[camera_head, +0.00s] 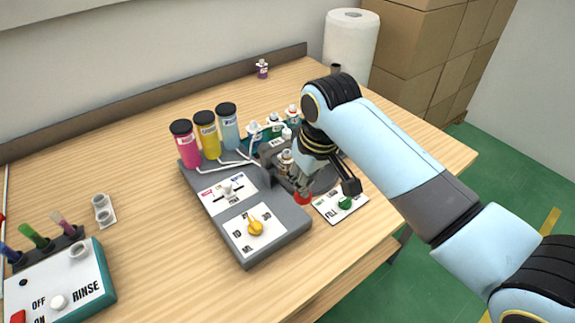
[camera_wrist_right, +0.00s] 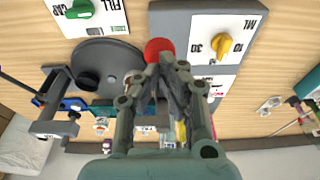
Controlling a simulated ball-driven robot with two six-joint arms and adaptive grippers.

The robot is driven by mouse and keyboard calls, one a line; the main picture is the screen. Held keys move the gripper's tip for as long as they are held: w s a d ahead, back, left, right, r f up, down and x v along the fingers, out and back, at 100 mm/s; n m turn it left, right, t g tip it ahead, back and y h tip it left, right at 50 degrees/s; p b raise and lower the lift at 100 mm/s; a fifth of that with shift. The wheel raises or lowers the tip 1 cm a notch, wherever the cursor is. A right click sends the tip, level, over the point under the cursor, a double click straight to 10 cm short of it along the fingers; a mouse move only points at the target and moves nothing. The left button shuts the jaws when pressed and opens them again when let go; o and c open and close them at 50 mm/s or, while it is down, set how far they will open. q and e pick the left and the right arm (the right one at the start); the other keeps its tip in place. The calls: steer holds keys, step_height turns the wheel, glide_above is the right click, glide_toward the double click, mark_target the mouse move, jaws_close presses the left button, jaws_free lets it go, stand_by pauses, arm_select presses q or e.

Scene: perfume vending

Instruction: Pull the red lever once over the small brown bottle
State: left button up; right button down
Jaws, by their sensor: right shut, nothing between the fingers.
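The red lever's round knob (camera_head: 303,198) sits at the right side of the grey dispenser (camera_head: 270,243). It also shows in the right wrist view (camera_wrist_right: 157,49). My right gripper (camera_head: 304,188) is shut and empty, with its fingertips close beside the knob; I cannot tell whether they touch it. The fingertips also show in the right wrist view (camera_wrist_right: 168,62). A small brownish bottle (camera_head: 286,158) stands behind the gripper, near the dispenser's nozzle, partly hidden. My left gripper is out of view.
A yellow dial (camera_head: 255,226) and a white switch (camera_head: 228,189) are on the dispenser. A green knob (camera_head: 345,202) sits on a white panel at right. Pink, yellow and blue cylinders stand behind.

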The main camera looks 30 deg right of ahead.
mark_target(303, 200)
steer(key=shift+f+b, duration=1.35)
steer(key=shift+f, duration=1.55)
step_height(303, 200, up, 3)
steer(key=p, duration=0.3)
steer(key=shift+p, duration=0.35)
step_height(303, 200, up, 2)
steer(key=shift+p, duration=0.3)
steer(key=shift+r, duration=2.4)
